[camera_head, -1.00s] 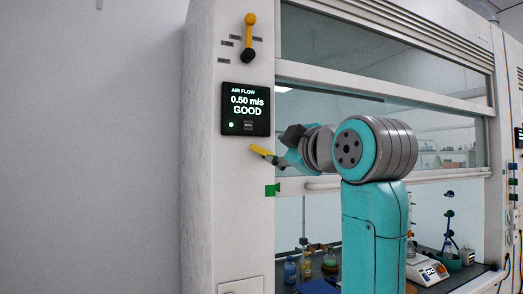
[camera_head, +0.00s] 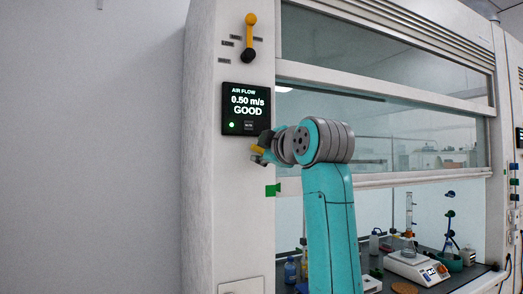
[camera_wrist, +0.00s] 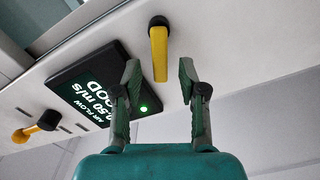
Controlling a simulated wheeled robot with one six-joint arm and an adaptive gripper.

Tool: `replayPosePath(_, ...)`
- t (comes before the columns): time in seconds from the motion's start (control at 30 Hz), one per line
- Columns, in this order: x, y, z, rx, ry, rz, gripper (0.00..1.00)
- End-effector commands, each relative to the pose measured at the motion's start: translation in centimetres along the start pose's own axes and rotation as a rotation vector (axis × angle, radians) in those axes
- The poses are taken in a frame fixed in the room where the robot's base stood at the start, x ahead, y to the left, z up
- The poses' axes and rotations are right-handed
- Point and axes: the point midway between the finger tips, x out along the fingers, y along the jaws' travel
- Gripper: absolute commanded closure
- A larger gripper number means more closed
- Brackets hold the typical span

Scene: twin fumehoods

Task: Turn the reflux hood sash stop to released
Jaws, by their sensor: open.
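A yellow lever with a black pivot (camera_wrist: 159,50) is on the hood's white side post, below the air flow display. I take it for the sash stop. In the head view its yellow part (camera_head: 257,149) shows only in small part, behind my gripper (camera_head: 263,147). In the wrist view my gripper (camera_wrist: 160,75) is open, with one finger on each side of the lever's free yellow end. The fingers look apart from the lever. I cannot tell whether the tips reach its depth.
The black air flow display (camera_head: 246,109) reads 0.50 m/s GOOD, close beside my gripper. A second yellow lever (camera_head: 249,32) sits above it. A green tab (camera_head: 272,189) is below. Glassware and a balance (camera_head: 416,267) stand inside the hood. The wall side is clear.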

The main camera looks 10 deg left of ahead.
Motion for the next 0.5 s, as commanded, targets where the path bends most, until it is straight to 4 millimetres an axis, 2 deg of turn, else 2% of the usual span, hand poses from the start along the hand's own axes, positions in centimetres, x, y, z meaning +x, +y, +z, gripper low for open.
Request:
replayPosePath(0.37,0.65,-0.04,-0.01,0.000,0.000,0.000,0.58)
replayPosePath(0.4,0.65,-0.04,-0.01,0.000,0.000,0.000,0.63)
replayPosePath(0.5,0.65,-0.05,-0.01,0.001,0.000,0.000,0.88)
